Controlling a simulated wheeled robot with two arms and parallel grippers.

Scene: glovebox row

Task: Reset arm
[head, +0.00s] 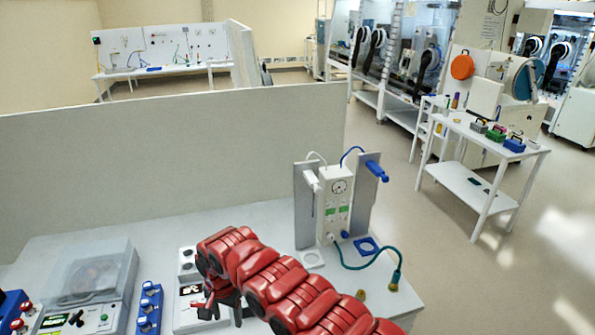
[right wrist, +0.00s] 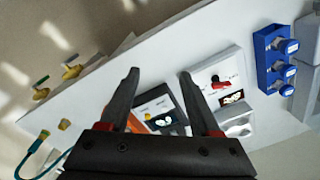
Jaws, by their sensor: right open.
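My right arm, red and segmented, reaches in from the bottom right in the head view. Its dark right gripper (head: 222,306) hangs low over the front of the table, by a white panel box (head: 188,318). In the right wrist view the right gripper (right wrist: 158,74) has its two fingers spread apart with nothing between them. Beyond the fingertips there, the white box (right wrist: 210,72) with a red switch shows to the right, and an orange and grey device (right wrist: 160,112) is partly hidden behind the fingers. My left gripper is in neither view.
A teal hose (head: 370,266) lies at the right. A grey partition (head: 170,150) rises behind. Brass-coloured valves (right wrist: 72,70) show in the wrist view.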

